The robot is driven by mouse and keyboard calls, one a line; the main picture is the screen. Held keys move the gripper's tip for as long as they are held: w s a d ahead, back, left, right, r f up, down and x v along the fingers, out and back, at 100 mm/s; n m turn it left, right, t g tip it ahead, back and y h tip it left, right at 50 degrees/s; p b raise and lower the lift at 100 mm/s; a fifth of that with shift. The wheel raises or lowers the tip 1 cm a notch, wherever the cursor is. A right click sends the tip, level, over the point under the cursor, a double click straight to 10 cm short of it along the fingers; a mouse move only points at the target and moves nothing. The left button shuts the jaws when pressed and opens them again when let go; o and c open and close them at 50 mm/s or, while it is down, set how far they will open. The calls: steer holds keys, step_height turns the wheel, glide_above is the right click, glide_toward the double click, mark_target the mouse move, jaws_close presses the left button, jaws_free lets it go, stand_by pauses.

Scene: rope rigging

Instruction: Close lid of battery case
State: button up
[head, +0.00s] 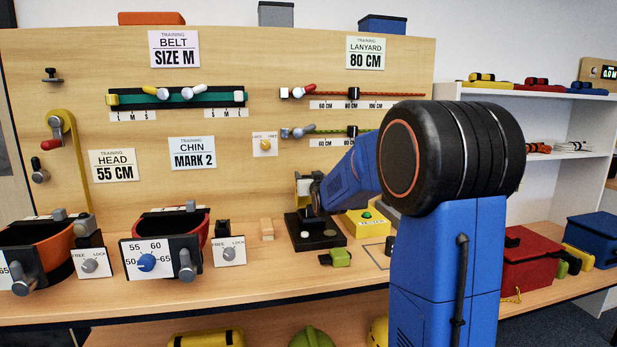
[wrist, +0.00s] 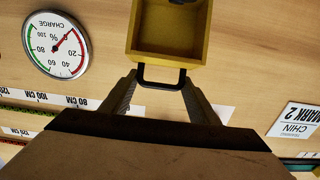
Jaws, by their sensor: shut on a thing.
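A yellow box-shaped part (wrist: 168,50), hollow on the side facing me, is at the top of the wrist view. It looks like the battery case or its lid; I cannot tell which. A black U-shaped handle (wrist: 162,87) sticks out from its near edge. My gripper (wrist: 160,83) has one finger on each side of this handle and is shut on it.
A round charge gauge (wrist: 56,45) is on the board beside the part. Below my gripper stands a black base (head: 325,242) with round pads. A yellow box with a green button (head: 366,214) is to its right, and a small green block (head: 341,257) lies in front.

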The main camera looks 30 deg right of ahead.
steer(key=shift+f+v, duration=0.15)
steer(key=shift+v, duration=0.6)
steer(key=shift+f+v, duration=0.2)
steer(key=shift+v, duration=0.55)
steer(key=shift+s+a+f, duration=0.15)
steer(key=shift+s+f, duration=0.1)
steer(key=shift+s, duration=0.3)
steer(key=shift+s+a+f, duration=0.2)
steer(key=shift+s+f, duration=0.1)
steer(key=shift+s, duration=0.25)
steer(key=o, duration=1.5)
steer(key=v, duration=1.7)
steer(key=shift+s, duration=0.2)
steer(key=shift+r, duration=0.1)
